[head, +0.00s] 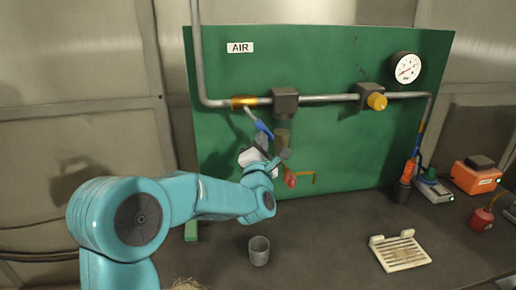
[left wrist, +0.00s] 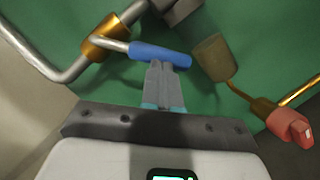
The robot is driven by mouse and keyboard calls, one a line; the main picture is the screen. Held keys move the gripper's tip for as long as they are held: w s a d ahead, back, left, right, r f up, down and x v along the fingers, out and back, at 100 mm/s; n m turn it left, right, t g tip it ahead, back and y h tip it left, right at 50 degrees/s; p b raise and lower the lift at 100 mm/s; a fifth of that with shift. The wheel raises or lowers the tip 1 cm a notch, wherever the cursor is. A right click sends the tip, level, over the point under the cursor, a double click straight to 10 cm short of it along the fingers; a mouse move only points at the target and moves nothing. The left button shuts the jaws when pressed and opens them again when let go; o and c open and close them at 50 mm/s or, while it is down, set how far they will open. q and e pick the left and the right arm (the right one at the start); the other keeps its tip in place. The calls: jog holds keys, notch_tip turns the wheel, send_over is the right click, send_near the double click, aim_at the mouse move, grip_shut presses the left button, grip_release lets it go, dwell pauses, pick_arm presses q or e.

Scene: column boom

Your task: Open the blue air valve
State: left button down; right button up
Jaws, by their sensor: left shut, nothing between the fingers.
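The blue air valve handle (head: 264,129) hangs slanted down to the right from its brass valve body (head: 244,102) on the grey pipe, below and right of the AIR label. The blue grip also shows in the left wrist view (left wrist: 160,54), on a pale metal stem from the brass body (left wrist: 105,38). My left gripper (head: 262,143) is shut and empty, just below the blue grip. In the left wrist view its closed fingertips (left wrist: 159,70) are right at the grip's lower edge; I cannot tell whether they touch it. My right gripper is not in view.
A green panel (head: 335,140) backs the pipework. A yellow knob (head: 376,101) and gauge (head: 406,67) are to the right. A red handle (head: 290,179) is close below my gripper. A grey cup (head: 259,250) and slatted tray (head: 400,252) stand on the bench.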

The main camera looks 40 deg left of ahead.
pick_arm(q)
jog(key=shift+w+d+n+y+b, duration=0.4)
jog(key=shift+n+b, duration=0.6)
jog(key=shift+b, duration=1.45)
jog(key=shift+w+d+n+y+b, duration=0.3)
jog(key=shift+n+b, duration=0.7)
jog(key=shift+b, duration=1.4)
jog(key=shift+w+d+r+n+g+y+b, duration=0.25)
jog(key=shift+w+r+n+y+b, duration=0.15)
jog(key=shift+r+n+b, duration=0.55)
jog(key=shift+w+d+r+n+g+y+b, duration=0.3)
jog(key=shift+r+n+b, duration=0.35)
jog(key=shift+n+b, duration=0.45)
jog(key=shift+w+d+r+n+g+y+b, duration=0.3)
jog(key=shift+w+r+n+b, duration=0.15)
jog(key=shift+r+n+b, duration=0.5)
jog(key=shift+f, duration=0.1)
